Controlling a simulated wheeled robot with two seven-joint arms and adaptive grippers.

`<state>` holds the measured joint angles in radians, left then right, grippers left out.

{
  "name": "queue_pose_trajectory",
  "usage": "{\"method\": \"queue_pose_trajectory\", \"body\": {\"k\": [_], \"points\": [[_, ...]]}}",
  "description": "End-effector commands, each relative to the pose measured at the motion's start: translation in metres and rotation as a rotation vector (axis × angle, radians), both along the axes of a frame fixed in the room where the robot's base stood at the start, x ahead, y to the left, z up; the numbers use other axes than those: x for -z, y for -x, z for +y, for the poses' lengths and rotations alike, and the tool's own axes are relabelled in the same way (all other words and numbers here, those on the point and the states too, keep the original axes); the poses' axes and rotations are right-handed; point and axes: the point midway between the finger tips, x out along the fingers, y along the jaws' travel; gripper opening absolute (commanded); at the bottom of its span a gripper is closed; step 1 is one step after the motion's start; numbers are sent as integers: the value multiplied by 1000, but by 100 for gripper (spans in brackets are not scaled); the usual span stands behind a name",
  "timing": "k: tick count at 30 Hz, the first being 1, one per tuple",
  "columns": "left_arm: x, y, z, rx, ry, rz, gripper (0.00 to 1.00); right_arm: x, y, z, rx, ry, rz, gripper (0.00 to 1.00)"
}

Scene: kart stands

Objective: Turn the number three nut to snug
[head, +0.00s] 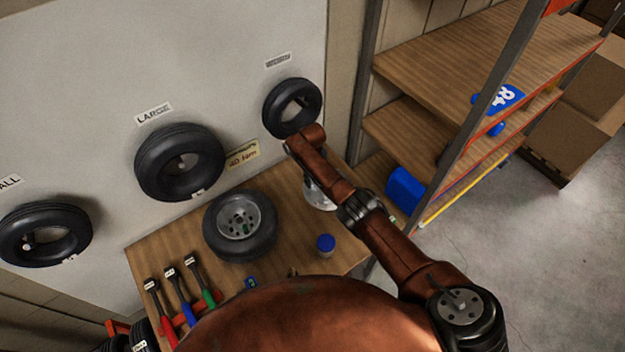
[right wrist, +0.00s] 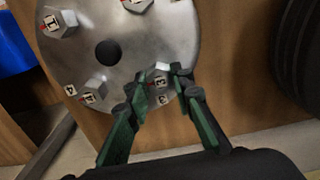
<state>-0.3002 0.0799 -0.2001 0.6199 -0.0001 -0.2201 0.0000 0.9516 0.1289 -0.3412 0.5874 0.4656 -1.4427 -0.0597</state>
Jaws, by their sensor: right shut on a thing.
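A silver hub disc with several hex nuts fills the upper left of the right wrist view (right wrist: 125,60); its edge also shows in the head view (head: 318,197), partly behind my right arm. The nut beside a mark reading 3 (right wrist: 162,69) is at the disc's lower right. My right gripper (right wrist: 164,82) has its green fingers closed around this nut. Other nuts with red-and-white tags (right wrist: 94,90) sit further left. In the head view my right forearm hides the right fingers. My left gripper is not in view.
A wheel with a tyre (head: 240,225), a blue-lidded jar (head: 326,245) and several coloured-handle wrenches (head: 180,290) are on the wooden bench (head: 160,252). Tyres hang on the wall, including one under LARGE (head: 180,162). A shelf rack (head: 450,50) stands right, with a blue bin (head: 404,190).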

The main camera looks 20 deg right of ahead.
Motion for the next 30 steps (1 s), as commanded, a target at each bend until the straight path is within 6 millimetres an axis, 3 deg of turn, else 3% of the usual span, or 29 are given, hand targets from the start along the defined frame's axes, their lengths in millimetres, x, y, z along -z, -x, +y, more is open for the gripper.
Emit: {"method": "queue_pose_trajectory", "body": {"k": [17,18,25,30], "points": [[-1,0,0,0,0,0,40,1,1,0,36,-1,3,0],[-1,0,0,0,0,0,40,1,1,0,36,-1,3,22],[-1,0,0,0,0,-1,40,1,1,0,35,-1,1,38],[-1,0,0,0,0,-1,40,0,0,0,35,-1,1,39]]}}
